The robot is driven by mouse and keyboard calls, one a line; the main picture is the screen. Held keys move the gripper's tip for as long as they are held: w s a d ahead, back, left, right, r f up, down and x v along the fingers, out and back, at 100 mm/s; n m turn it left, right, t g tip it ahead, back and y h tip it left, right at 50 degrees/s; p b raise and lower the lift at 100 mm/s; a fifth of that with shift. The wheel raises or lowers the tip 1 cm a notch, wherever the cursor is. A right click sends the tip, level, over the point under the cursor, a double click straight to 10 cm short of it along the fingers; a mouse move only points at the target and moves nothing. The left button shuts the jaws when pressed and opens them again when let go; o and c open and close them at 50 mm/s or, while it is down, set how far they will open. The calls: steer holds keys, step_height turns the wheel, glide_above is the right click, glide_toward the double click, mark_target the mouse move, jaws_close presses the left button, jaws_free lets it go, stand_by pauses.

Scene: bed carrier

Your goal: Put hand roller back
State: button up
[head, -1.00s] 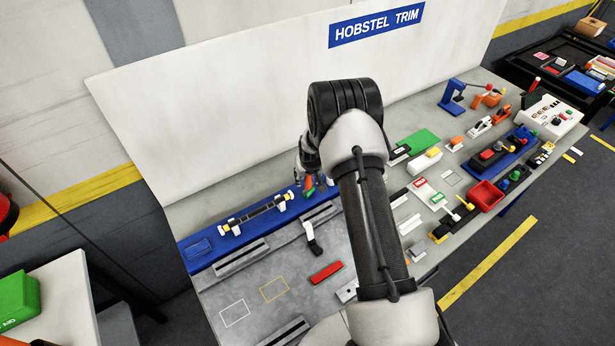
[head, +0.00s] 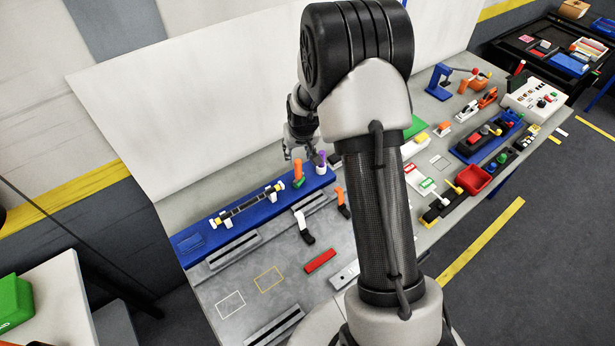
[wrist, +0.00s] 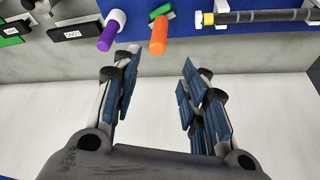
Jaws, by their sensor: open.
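Several handled tools are in view, and I cannot tell for sure which is the hand roller. An orange handle (head: 298,168) with a green part stands on the blue rail (head: 205,244), and a purple handle (head: 321,158) is beside it. Both also show in the wrist view, the purple handle (wrist: 108,37) left of the orange handle (wrist: 158,36). A second orange-handled tool (head: 341,197) and a white-handled tool with a black end (head: 303,226) lie on the grey bench. My gripper (wrist: 160,70) is open and empty, apart from the handles.
A dark bar with yellow and white ends (head: 250,206) sits in holders on the blue rail. A red block (head: 320,261) and outlined squares (head: 269,279) are on the bench front. A white backboard (head: 190,130) stands behind. My arm hides the middle of the bench.

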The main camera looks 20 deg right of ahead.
steer(key=s+a+r+n, duration=0.1)
steer(key=s+a+r, duration=0.2)
steer(key=s+r, duration=0.5)
steer(key=s+a+r, duration=0.4)
steer(key=s+r, duration=0.1)
steer(key=r, duration=0.7)
steer(key=s+a+r, duration=0.2)
steer(key=s, duration=0.9)
steer(key=s+a+r+n, duration=0.1)
steer(key=s+a+r, duration=0.1)
steer(key=s, duration=0.9)
steer(key=shift+s+a+r+y, duration=0.15)
steer(key=shift+a+r+y, duration=0.1)
steer(key=shift+r+y, duration=0.25)
steer(key=shift+r, duration=0.1)
